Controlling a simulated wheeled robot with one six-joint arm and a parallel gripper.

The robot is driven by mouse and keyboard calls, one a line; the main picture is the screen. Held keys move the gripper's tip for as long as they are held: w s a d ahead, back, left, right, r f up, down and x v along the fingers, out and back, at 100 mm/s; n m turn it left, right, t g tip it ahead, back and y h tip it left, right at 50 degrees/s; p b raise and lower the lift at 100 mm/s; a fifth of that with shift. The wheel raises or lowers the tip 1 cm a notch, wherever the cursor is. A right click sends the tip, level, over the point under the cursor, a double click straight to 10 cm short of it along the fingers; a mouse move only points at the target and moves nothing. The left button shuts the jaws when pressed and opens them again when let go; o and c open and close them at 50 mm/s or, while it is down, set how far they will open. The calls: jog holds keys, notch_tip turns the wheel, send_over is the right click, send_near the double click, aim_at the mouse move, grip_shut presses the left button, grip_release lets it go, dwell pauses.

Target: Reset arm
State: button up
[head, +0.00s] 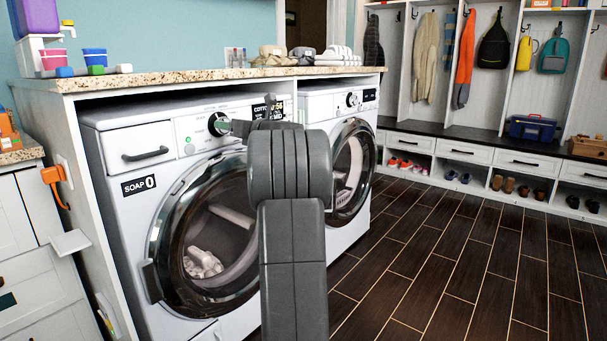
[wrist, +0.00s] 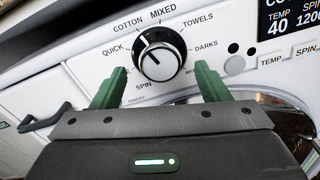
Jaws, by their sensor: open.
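My gripper (wrist: 157,88) is open, with its two green fingers spread to either side of the washer's program dial (wrist: 160,55) in the wrist view. Whether the fingers touch the dial cannot be told. The dial is black with a silver face, and labels such as COTTON, MIXED, TOWELS and DARKS surround it. In the head view the dial (head: 218,124) sits on the front panel of the left washer (head: 120,210). My grey arm reaches up in front of the washers and hides part of the panel.
The left washer's round door (head: 205,235) looks shut, with pale laundry behind the glass. A second machine (head: 350,150) stands to its right under the granite counter (head: 200,75). Open dark floor (head: 450,240) lies to the right, before the shoe benches and hanging coats.

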jog(key=x, duration=0.3)
jog(key=shift+r, duration=0.1)
jog(key=shift+d, duration=0.1)
jog(key=p+v, duration=0.2)
jog(key=v, duration=1.2)
jog(key=w+a+m+p, duration=0.9)
jog(key=m+p, duration=0.6)
jog(key=m, duration=0.5)
jog(key=shift+a+f+g, duration=0.35)
jog(key=shift+a+g, duration=0.05)
jog(key=shift+a, duration=0.4)
